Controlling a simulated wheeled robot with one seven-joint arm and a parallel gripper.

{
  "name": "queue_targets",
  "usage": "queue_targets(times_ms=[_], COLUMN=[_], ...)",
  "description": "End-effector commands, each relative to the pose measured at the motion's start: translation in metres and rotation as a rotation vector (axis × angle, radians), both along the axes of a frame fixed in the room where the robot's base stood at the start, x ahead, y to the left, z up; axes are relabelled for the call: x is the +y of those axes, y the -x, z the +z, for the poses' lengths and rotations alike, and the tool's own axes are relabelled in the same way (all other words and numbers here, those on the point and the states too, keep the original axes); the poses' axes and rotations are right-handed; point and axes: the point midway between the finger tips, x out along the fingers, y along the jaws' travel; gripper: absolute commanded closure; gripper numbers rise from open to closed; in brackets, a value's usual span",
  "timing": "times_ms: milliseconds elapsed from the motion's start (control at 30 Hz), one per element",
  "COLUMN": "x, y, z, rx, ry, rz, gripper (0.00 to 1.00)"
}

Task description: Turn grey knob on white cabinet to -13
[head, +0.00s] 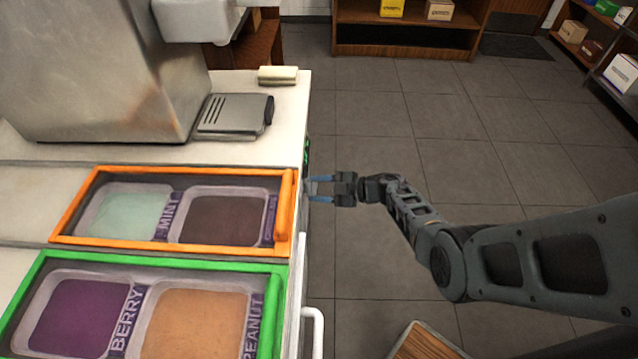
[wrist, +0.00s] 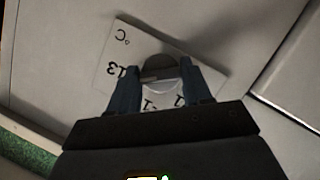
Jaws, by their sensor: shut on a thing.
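The grey knob (wrist: 160,68) shows in the wrist view between my fingertips, in front of a white label plate (wrist: 118,42) marked °C with printed numbers. A 13 is readable at the left of the plate; the other marks are partly covered by my fingers. My gripper (wrist: 162,85) is shut on the knob. In the head view my gripper (head: 318,188) reaches left to the front side of the white cabinet (head: 300,215). The knob itself is hidden there by the cabinet edge.
On the cabinet top are an orange-framed topping bin (head: 75,208) and a green-framed one (head: 35,275). A white handle (head: 318,330) sticks out of the front below. A wooden-topped object (head: 425,343) stands at the bottom. Open tiled floor (head: 400,110) lies to the right.

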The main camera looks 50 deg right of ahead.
Motion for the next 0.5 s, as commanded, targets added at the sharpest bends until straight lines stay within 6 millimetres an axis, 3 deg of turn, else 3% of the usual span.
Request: queue_targets(times_ms=[500], x=[-0.0012], y=[0.0003], z=[-0.0011], rx=[0.082], ry=[-0.100], rz=[-0.003], gripper=[0.81])
